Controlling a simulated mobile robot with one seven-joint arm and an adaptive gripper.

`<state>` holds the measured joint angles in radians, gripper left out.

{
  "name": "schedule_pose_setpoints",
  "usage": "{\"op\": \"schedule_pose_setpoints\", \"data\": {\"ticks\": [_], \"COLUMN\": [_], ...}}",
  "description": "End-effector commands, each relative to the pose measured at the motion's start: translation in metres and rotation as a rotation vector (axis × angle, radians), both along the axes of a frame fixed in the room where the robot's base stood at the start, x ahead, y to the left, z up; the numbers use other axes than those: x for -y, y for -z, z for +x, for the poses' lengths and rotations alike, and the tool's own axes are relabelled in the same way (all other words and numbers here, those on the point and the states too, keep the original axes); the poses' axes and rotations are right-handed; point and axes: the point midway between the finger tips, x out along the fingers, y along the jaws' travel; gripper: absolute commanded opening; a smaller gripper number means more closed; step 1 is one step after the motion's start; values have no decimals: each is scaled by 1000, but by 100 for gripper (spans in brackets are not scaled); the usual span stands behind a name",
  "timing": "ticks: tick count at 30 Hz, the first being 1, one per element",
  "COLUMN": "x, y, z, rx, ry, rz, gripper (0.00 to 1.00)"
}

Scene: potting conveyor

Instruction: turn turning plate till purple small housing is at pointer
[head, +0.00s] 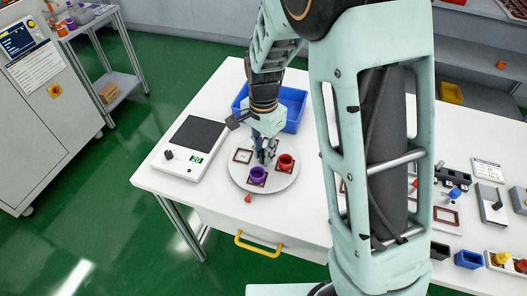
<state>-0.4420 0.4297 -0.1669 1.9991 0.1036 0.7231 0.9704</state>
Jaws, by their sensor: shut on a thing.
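The turning plate (241,179) is a pale round disc on the white table. The purple small housing (258,175) sits in a brown-edged square at its front, near the small red pointer (248,198) on the table just off the rim. The purple housing lies slightly right of the pointer. A red housing (286,161) sits in another square at the plate's right. My gripper (266,157) points down at the plate's middle, shut on what looks like a small central knob, mostly hidden by the fingers.
A scale (193,140) with a dark pan and green display stands left of the plate. A blue bin (294,105) is behind it. My arm hides the table's middle right. Blocks and small parts lie farther right. A yellow drawer handle (258,246) is below the table's front edge.

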Motion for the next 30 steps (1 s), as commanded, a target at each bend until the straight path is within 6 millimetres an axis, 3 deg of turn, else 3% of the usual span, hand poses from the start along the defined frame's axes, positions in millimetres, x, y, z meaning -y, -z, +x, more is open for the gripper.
{"op": "schedule_pose_setpoints", "data": {"ticks": [24, 25, 30], "x": [0, 0, 0], "y": [-2, -2, -1], "z": [3, 3, 2], "rx": [7, 7, 4], "ry": [61, 61, 61], "rz": [1, 1, 1], "gripper": [0, 21, 26]}}
